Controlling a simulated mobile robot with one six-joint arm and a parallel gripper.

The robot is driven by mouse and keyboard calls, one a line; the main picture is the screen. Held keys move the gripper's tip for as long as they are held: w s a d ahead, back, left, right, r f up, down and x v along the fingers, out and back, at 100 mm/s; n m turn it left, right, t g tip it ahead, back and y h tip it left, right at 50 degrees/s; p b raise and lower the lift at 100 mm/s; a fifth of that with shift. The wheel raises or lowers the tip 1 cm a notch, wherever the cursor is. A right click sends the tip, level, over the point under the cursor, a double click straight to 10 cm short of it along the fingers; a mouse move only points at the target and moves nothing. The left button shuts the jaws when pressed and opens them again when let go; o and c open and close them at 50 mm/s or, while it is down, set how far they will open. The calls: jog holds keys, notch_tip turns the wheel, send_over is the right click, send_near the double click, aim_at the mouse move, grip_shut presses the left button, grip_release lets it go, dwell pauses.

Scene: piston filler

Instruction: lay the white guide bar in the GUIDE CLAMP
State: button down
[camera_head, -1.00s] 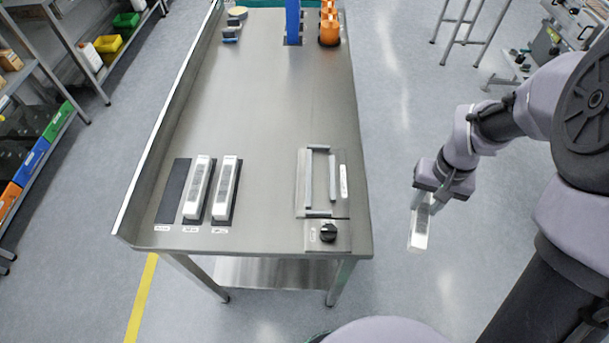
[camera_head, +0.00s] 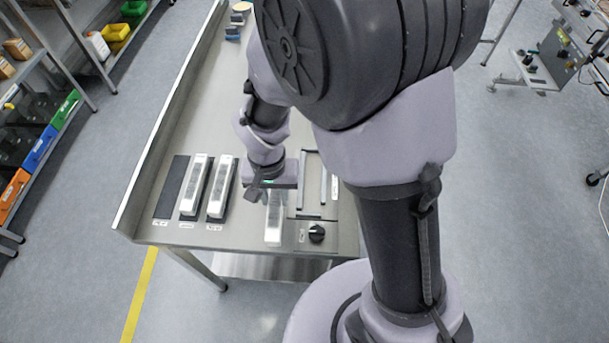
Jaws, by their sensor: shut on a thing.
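My gripper (camera_head: 272,190) is shut on a white guide bar (camera_head: 273,222), which hangs below it, over the front part of the steel table. The guide clamp (camera_head: 324,185), a plate with two upright rails and a black knob (camera_head: 316,233) in front, lies just right of the held bar. My arm hides part of the clamp's back and right side. Two more white bars, a left one (camera_head: 194,187) and a right one (camera_head: 222,188), lie on dark pads left of my gripper. I cannot tell the held bar's exact height above the table.
An empty dark pad (camera_head: 171,188) lies at the table's left. The steel table (camera_head: 195,125) has a raised left edge and is bare behind the pads. Small blue-grey items (camera_head: 232,32) stand at the far end. My arm blocks the table's far right.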

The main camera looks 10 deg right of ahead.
jog(key=shift+s+a+r, duration=0.2)
jog(key=shift+s+a, duration=0.25)
jog(key=shift+a, duration=0.05)
jog(key=shift+w+d+f, duration=0.1)
jog(key=shift+d, duration=0.05)
jog(key=w+d, duration=0.3)
jog(key=d, duration=0.1)
jog(key=w+d+f+b, duration=0.1)
jog(key=w+d, duration=0.5)
jog(key=d, duration=0.1)
jog(key=shift+d+f+b, duration=0.25)
jog(key=shift+d+b, duration=0.1)
jog(key=f, duration=0.1)
jog(key=f+b, duration=0.1)
jog(key=f, duration=0.2)
jog(key=shift+w+d+b, duration=0.25)
jog(key=shift+b, duration=0.15)
jog(key=shift+r, duration=0.25)
jog(key=shift+f, duration=0.15)
jog(key=c, duration=1.1)
grip_release()
jog(key=shift+o, duration=0.2)
